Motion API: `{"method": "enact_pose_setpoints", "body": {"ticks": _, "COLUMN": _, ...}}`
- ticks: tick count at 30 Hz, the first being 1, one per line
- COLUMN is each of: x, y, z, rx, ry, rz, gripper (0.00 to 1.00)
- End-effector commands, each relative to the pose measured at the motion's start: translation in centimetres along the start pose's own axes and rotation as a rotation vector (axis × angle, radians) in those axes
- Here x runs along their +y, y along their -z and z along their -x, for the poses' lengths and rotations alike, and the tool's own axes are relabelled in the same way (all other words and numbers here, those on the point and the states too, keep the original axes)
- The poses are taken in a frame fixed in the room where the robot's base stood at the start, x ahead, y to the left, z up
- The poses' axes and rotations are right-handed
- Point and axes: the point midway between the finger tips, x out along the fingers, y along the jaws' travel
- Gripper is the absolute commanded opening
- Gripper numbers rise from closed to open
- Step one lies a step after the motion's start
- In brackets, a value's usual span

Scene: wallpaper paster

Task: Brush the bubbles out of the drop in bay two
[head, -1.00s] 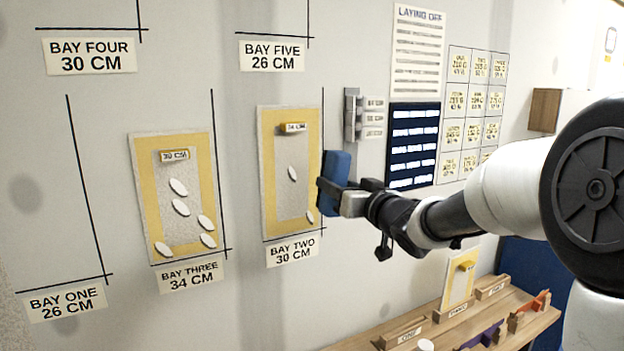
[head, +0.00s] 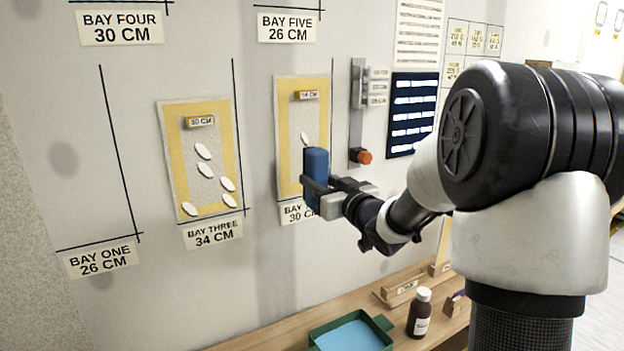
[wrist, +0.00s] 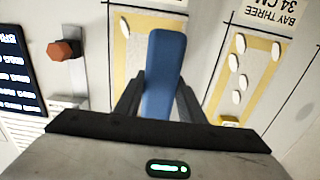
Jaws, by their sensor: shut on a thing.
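The drop in bay two (head: 287,112) is a grey panel with yellow side bands on the wall. A white bubble (head: 305,138) shows on its middle; the wrist view shows one too (wrist: 125,27). My gripper (head: 322,192) is shut on a blue brush-like block (head: 317,165), which also shows upright between the fingers in the wrist view (wrist: 163,70). The block is in front of the drop's lower right part and hides it, with any bubble there. I cannot tell whether it touches the drop. The bay two label (head: 298,212) is partly hidden by my gripper.
The bay three drop (head: 178,140) with several bubbles hangs to the left. A wall rail with an orange-red knob (head: 364,157) stands just right of bay two. Below is a wooden bench (head: 275,338) with a green tray (head: 318,334) and brown bottle (head: 420,312).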

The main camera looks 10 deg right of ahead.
Motion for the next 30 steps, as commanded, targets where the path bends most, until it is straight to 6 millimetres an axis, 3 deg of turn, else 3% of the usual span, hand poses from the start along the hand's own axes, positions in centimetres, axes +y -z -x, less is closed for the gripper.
{"method": "enact_pose_setpoints", "body": {"ticks": 8, "x": -0.1, "y": 0.1, "z": -0.2, "rx": 0.002, "ry": 0.002, "rz": 0.000, "gripper": 0.13}}
{"method": "enact_pose_setpoints", "body": {"ticks": 21, "x": -0.1, "y": 0.1, "z": -4.8, "rx": 0.002, "ry": 0.002, "rz": 0.000, "gripper": 0.13}}
{"method": "enact_pose_setpoints", "body": {"ticks": 30, "x": -0.1, "y": 0.1, "z": -6.5, "rx": 0.001, "ry": 0.002, "rz": 0.001, "gripper": 0.13}}
